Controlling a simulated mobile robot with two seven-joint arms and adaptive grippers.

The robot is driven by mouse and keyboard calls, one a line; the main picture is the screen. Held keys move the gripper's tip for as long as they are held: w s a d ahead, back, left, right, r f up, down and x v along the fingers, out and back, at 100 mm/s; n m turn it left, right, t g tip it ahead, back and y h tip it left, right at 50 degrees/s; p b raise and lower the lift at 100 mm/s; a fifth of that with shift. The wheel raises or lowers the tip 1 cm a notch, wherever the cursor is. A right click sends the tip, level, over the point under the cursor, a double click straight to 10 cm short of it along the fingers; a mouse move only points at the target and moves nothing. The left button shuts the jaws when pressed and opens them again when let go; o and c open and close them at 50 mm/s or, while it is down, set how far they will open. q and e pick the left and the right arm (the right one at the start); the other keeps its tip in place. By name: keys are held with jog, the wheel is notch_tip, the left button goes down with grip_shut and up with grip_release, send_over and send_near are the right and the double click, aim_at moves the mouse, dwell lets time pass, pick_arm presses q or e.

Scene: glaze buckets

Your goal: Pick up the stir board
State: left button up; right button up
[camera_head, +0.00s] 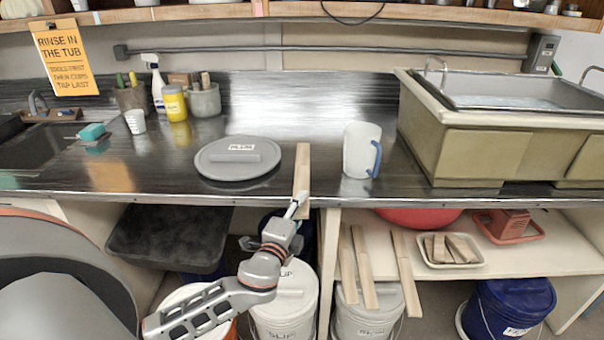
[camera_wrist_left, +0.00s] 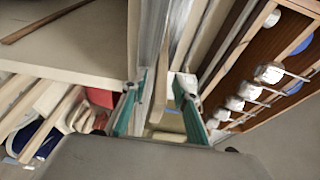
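A flat wooden stir board (camera_head: 302,165) lies on the dark counter (camera_head: 330,190), with its near end over the front edge. My left gripper (camera_head: 296,206) is at that near end, just in front of the counter edge. In the left wrist view the two teal fingers of my left gripper (camera_wrist_left: 160,95) stand apart. A pale board (camera_wrist_left: 160,90) shows between them, with gaps visible; I cannot tell whether either finger touches it. My right gripper is not in view.
A grey lid (camera_head: 238,171) marked PLUM lies left of the board, and a white pitcher (camera_head: 360,151) with a blue handle stands right of it. A large tub (camera_head: 490,145) is at the right. Lidded buckets (camera_head: 285,315) stand underneath.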

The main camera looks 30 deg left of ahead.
pick_arm(q)
jog(key=shift+w+a+f, duration=0.1)
jog(key=shift+w+a, duration=0.05)
jog(key=shift+w, duration=0.5)
grip_shut()
